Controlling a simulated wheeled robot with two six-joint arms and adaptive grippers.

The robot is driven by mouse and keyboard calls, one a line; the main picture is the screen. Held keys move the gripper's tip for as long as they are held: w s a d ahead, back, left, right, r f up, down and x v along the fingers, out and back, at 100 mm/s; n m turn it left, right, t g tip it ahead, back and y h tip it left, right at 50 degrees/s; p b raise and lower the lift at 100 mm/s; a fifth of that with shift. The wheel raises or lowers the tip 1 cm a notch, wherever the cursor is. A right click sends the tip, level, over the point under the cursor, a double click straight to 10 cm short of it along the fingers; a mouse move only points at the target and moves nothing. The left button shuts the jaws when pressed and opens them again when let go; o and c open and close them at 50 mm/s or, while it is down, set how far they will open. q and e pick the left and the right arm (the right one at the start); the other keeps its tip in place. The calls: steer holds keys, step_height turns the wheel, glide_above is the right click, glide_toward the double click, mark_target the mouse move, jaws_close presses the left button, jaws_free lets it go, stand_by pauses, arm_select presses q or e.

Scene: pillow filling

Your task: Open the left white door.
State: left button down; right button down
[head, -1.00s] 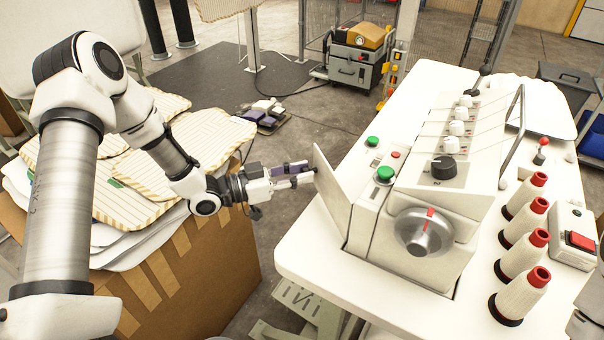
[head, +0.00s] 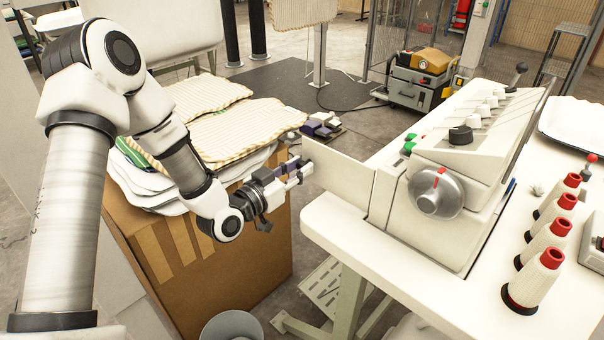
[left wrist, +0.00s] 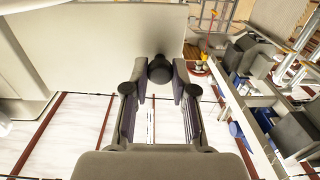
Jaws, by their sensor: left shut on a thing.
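The left white door (head: 338,176) is a thin flat panel on the left side of the white machine (head: 440,170). It stands swung out from the machine body, over the table's left end. My left gripper (head: 300,171) is at the door's free outer edge. In the left wrist view the door (left wrist: 90,50) is a broad pale panel, and a dark round knob (left wrist: 160,68) sits between the fingertips of my left gripper (left wrist: 160,80), which is shut on it. My right gripper is not in view.
The white table (head: 350,235) carries the machine and several red-topped thread cones (head: 535,280) at right. A cardboard box (head: 200,250) with striped pillow covers (head: 240,130) stands below my left arm. A grey bin (head: 230,326) is on the floor, front centre.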

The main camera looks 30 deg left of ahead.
arm_select(q)
steer(key=shift+s, duration=0.1)
stand_by(0.4)
steer(key=c, duration=1)
jaws_free()
steer(key=shift+o, duration=0.2)
steer(key=shift+s, duration=0.15)
steer(key=v, duration=0.7)
steer(key=shift+s, duration=0.15)
